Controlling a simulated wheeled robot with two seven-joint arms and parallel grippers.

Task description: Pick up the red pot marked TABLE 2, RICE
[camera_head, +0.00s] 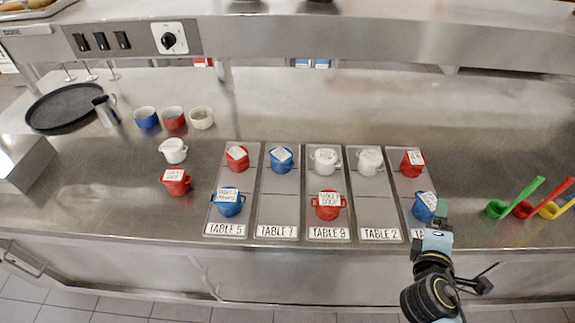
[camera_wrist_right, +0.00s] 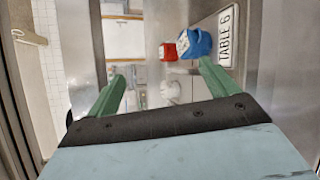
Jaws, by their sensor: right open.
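Several red pots with white labels stand on the counter. One (camera_head: 177,183) stands left of the trays; its label is too small to read surely. Another (camera_head: 327,207) is at the front of the TABLE 9 tray. A third (camera_head: 237,159) is at the back of the TABLE 5 tray. One more red pot (camera_head: 413,165) is at the back of the rightmost tray; it also shows in the right wrist view (camera_wrist_right: 168,52). My right gripper (camera_head: 438,207) is open and empty beside a blue pot (camera_head: 424,207) at that tray's front. My left gripper is out of view.
The TABLE 2 tray (camera_head: 379,208) holds a white pot (camera_head: 370,162) at its back; its front is bare. A white pot (camera_head: 173,151) stands behind the left red pot. Coloured scoops (camera_head: 525,209) lie right. A shelf (camera_head: 300,40) overhangs the back.

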